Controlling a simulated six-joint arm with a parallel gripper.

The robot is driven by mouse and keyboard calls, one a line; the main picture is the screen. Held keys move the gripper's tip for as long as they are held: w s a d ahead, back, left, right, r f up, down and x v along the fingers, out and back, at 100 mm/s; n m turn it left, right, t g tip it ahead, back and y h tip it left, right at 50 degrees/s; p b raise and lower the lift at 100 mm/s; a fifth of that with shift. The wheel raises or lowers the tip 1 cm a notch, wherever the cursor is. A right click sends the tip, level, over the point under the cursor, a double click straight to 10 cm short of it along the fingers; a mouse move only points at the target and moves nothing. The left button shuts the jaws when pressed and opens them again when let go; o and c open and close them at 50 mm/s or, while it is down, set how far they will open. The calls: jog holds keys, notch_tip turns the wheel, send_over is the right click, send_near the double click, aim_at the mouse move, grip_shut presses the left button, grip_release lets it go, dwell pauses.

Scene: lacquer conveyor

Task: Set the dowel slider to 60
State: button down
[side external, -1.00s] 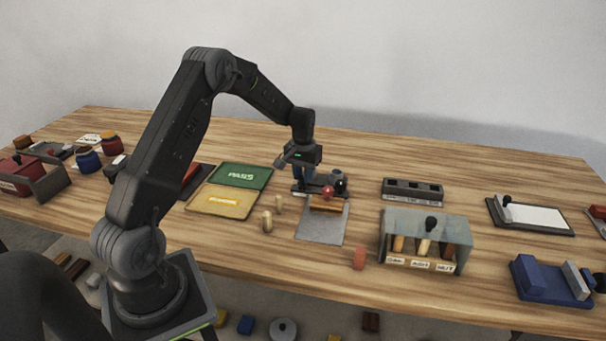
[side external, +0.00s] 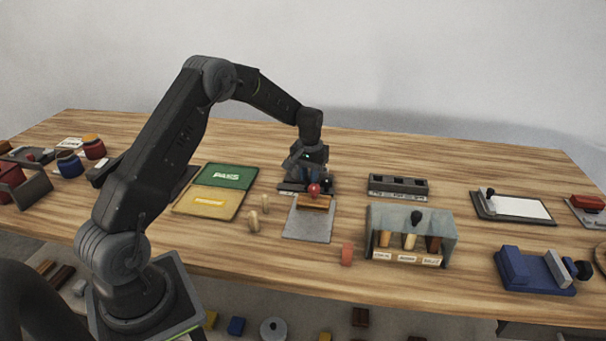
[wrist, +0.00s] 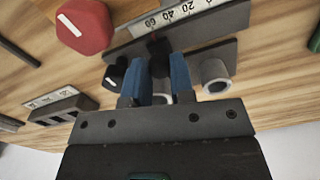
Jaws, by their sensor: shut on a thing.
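The dowel slider has a dark grey base (wrist: 135,47) and a white scale (wrist: 180,10) with 20, 40 and 60 legible in the wrist view. My gripper (wrist: 160,62), with blue fingers, is shut on the slider handle, which is mostly hidden between the fingers.
A black knob (wrist: 114,76) and a grey hollow cylinder (wrist: 215,76) stand close on either side of my fingers. A grey slotted block (side external: 398,186) and an open-fronted bin (side external: 411,222) are to the right. Green and yellow pads (side external: 209,203) lie left.

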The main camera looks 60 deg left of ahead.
jog(key=shift+w+d, duration=0.2)
jog(key=c, duration=1)
grip_release()
